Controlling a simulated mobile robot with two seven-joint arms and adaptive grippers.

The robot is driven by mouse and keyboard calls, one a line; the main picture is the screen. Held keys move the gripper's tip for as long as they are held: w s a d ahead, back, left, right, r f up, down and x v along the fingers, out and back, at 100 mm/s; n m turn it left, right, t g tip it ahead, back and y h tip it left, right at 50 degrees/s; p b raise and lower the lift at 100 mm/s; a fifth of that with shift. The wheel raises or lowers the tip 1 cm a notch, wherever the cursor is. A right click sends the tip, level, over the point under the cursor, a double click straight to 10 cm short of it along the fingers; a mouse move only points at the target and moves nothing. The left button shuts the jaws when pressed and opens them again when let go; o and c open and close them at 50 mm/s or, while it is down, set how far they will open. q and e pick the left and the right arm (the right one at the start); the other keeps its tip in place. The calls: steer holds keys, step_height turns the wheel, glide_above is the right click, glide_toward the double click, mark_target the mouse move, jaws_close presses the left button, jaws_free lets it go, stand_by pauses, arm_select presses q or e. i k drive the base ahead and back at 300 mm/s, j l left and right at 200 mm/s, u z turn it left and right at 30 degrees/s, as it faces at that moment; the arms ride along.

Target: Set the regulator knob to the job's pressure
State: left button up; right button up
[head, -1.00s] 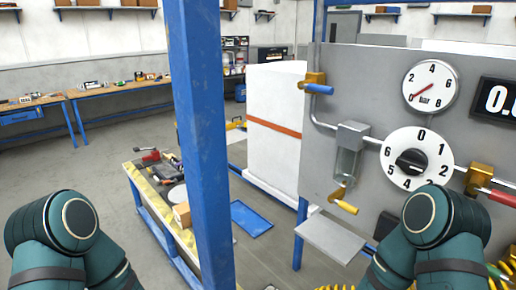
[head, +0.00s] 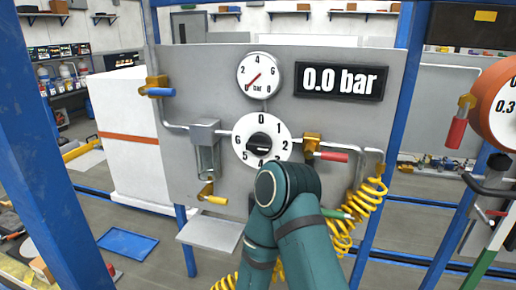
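The regulator knob (head: 262,147) is black, on a white dial (head: 240,133) numbered 0 to 6, on the grey panel (head: 190,65). I cannot tell its exact setting. Above it, a round gauge (head: 259,74) marked bar has its red needle near 0. A black display (head: 340,81) reads 0.0 bar. My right arm rises from the bottom centre, and its top joint sits just below the dial, close to its lower edge in the picture. My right gripper is not visible. My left arm and gripper are out of view.
A red-handled valve (head: 329,157), yellow coiled hose (head: 342,237) and green handle (head: 334,214) are right of the dial. A blue-handled valve (head: 160,91) and yellow-handled valve (head: 214,199) are left. An orange-rimmed dial (head: 497,110) is cut off at right. Blue posts (head: 404,100) frame the panel.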

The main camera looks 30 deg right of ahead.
mark_target(260, 144)
steer(key=z, duration=1.3)
